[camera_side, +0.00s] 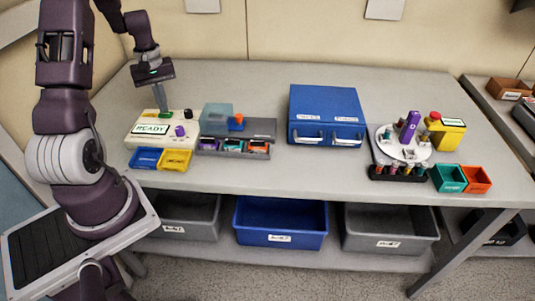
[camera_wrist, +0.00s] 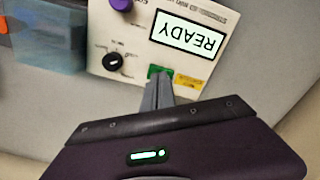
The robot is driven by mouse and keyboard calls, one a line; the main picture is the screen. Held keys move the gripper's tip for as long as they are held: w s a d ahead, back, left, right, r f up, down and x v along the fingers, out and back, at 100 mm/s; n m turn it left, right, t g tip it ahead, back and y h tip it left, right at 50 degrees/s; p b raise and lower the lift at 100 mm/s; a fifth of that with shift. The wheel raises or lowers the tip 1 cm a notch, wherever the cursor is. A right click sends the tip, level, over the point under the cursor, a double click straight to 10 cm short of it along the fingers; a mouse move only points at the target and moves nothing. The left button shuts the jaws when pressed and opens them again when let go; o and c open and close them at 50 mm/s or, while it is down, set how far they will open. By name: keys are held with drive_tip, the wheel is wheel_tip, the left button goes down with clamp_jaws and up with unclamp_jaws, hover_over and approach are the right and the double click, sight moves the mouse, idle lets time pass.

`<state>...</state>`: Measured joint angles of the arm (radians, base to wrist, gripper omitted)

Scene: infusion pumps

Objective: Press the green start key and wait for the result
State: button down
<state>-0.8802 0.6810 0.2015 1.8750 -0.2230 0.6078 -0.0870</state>
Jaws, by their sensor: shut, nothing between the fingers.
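The cream pump (camera_side: 140,141) stands at the left of the table, and its display (camera_side: 152,129) reads READY. In the wrist view the pump (camera_wrist: 135,38) shows upside down, with the display (camera_wrist: 187,34) also reading READY. The green start key (camera_wrist: 160,71) shows just beyond my fingertips, partly covered by them. My gripper (camera_side: 163,109) points down over the back of the pump with its fingers together and empty. In the wrist view my gripper (camera_wrist: 158,80) overlaps the key's near edge. I cannot tell whether the tips touch the key.
A black knob (camera_wrist: 113,61) and a purple knob (camera_wrist: 121,4) sit on the pump face beside the key. Blue (camera_side: 145,158) and yellow (camera_side: 175,159) trays stand in front. A translucent blue box (camera_side: 215,116) stands to the right. A blue drawer unit (camera_side: 326,105) is farther right.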

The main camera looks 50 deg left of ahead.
drive_tip(key=shift+f, duration=0.55)
wheel_tip(320, 180, up, 8)
idle(0.7)
drive_tip(key=w+d+r+m+t, duration=0.1)
drive_tip(key=d+r+m, duration=0.2)
drive_tip(key=d+r, duration=0.35)
drive_tip(key=d+r+m+t, duration=0.1)
drive_tip(key=d+r+m, duration=0.15)
drive_tip(key=d, duration=0.75)
drive_tip(key=w+d+r+m+t, duration=0.1)
drive_tip(key=d+r+m, duration=0.2)
drive_tip(key=d+r, duration=0.35)
drive_tip(key=s+d+m+t, duration=0.2)
drive_tip(key=s+d+m, duration=0.4)
drive_tip(key=s+d, duration=0.6)
drive_tip(key=shift+d+f+t, duration=0.3)
drive_tip(key=shift+d+f, duration=0.15)
drive_tip(key=shift+d, duration=0.15)
